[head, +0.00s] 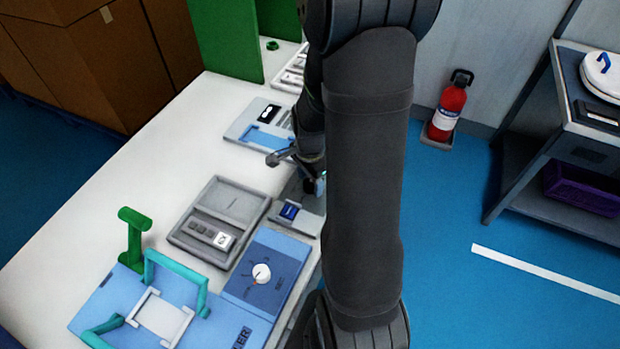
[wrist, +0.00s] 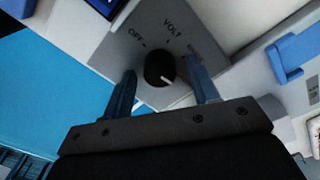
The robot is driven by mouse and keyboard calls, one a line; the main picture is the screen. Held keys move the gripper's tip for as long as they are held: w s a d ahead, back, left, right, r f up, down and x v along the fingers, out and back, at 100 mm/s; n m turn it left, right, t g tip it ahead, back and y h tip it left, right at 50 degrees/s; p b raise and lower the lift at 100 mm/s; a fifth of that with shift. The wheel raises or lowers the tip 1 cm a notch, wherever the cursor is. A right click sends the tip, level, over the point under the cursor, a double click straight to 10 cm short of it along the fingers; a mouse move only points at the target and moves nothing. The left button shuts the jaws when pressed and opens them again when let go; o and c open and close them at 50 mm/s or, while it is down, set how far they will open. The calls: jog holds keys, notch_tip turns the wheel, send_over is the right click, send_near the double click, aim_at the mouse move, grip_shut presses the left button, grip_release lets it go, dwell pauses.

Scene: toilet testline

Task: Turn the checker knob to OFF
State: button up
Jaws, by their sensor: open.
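The checker knob (wrist: 160,68) is round and black with a white mark, on a grey panel (wrist: 125,62) in the wrist view. The panel reads OFF at its upper left and VOLT above it. The white mark points to the lower right, away from both labels. My gripper (wrist: 161,66) is open, with one blue finger on each side of the knob. There seems to be a gap between the fingers and the knob; I cannot tell whether they touch it. In the head view my arm mostly hides the checker, and its knob is not visible.
A blue fixture with teal handles (head: 176,262) and a white knob (head: 261,273) sits at the front of the white table (head: 100,190). A grey box (head: 219,222) lies behind it. A green post (head: 134,238) stands at left. The table's left side is clear.

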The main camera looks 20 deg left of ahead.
jog(key=shift+c, duration=0.2)
jog(key=c, duration=0.9)
